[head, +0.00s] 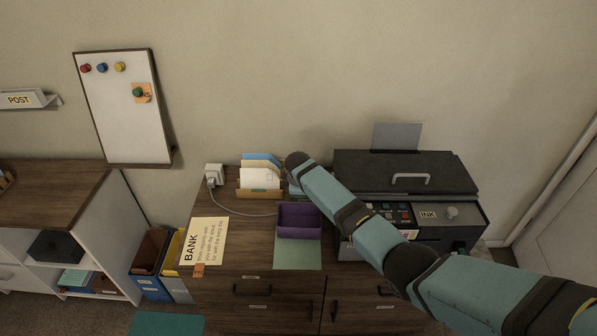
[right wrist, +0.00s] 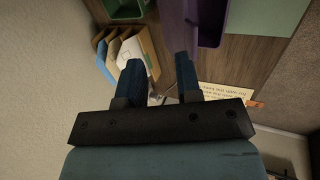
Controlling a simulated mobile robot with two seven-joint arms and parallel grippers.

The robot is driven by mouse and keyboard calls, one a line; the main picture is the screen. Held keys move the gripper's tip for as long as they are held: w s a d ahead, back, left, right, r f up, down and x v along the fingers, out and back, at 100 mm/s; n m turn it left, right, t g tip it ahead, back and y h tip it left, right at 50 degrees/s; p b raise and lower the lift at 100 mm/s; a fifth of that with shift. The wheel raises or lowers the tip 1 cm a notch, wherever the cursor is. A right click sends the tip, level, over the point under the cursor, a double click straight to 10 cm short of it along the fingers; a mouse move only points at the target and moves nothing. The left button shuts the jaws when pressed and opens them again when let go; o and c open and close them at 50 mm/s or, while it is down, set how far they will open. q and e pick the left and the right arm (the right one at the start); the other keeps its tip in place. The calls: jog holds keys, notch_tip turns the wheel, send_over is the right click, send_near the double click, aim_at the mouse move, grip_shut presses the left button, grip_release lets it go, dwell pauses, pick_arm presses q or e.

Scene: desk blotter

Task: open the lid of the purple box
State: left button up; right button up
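The purple box (head: 300,232) stands on the wooden desk at the back edge of a pale green mat (head: 298,256). A purple panel rises at its back and the inside looks exposed; I cannot tell for certain whether this panel is the lid. Part of the purple box (right wrist: 211,22) also shows at the top of the right wrist view. My right gripper (right wrist: 161,72) is open, with its two dark blue fingers apart and nothing between them. It is beside the box; in the head view my right arm mostly hides it. My left gripper is not in view.
A wooden sorter with envelopes (head: 260,180) stands behind the box, left of my arm. A black printer (head: 405,172) is at the right. A BANK letter (head: 205,242) lies at the left. A charger cable (head: 240,212) crosses the desk.

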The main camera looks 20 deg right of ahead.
jog(key=shift+p+v, duration=0.95)
jog(key=shift+p, duration=0.1)
jog(key=p+v, duration=0.2)
jog(key=p, duration=0.1)
jog(key=shift+s+r, duration=0.15)
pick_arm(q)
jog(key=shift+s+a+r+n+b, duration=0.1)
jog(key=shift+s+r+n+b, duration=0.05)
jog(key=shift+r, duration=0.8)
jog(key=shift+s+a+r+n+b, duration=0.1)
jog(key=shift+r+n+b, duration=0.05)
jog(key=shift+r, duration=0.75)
pick_arm(e)
jog(key=s+v, duration=0.1)
jog(key=v, duration=0.9)
jog(key=shift+a, duration=0.25)
pick_arm(q)
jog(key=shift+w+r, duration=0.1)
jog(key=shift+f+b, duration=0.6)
jog(key=shift+b, duration=0.35)
pick_arm(e)
jog(key=v, duration=1.3)
jog(key=shift+r, duration=0.15)
jog(key=shift+a, duration=0.1)
